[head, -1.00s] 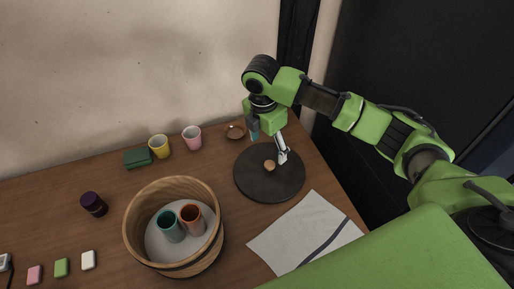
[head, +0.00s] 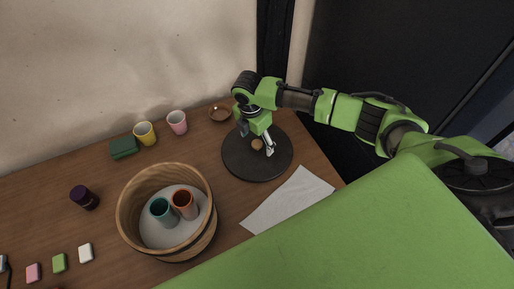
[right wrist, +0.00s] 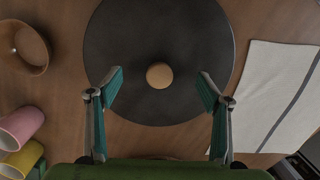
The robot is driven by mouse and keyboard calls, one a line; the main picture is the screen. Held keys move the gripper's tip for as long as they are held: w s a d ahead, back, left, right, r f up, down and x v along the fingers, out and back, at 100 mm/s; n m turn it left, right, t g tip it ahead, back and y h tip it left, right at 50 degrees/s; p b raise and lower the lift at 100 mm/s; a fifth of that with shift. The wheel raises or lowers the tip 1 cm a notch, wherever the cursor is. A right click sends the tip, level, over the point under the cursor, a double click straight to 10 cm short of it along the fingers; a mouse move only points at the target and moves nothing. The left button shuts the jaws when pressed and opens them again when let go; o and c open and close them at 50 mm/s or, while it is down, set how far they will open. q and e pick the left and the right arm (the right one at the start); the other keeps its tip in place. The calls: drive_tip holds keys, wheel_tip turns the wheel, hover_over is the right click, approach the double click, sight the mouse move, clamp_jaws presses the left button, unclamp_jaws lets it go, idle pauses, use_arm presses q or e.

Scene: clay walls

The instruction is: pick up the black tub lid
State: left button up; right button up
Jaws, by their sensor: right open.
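The black tub lid (head: 240,165) is a round dark disc with a small wooden knob (head: 257,144), lying flat on the wooden table. In the right wrist view the lid (right wrist: 200,35) fills the upper middle, and its knob (right wrist: 159,75) sits ahead of and between the two fingers. My right gripper (head: 257,145) is over the lid close to the knob. In the right wrist view this gripper (right wrist: 160,88) is open and empty, with a finger on either side of the knob and apart from it. My left gripper is not in view.
A wooden tub (head: 128,218) holds a teal cup (head: 163,213) and an orange cup (head: 184,204). A white striped cloth (head: 290,203) lies right of the lid. Yellow (head: 145,134) and pink (head: 177,122) cups and a brown bowl (head: 220,114) stand near the wall.

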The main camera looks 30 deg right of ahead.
wheel_tip(320, 180, down, 2)
drive_tip(key=shift+d+f, duration=0.1)
drive_tip(key=shift+f, duration=0.05)
clamp_jaws()
idle(0.3)
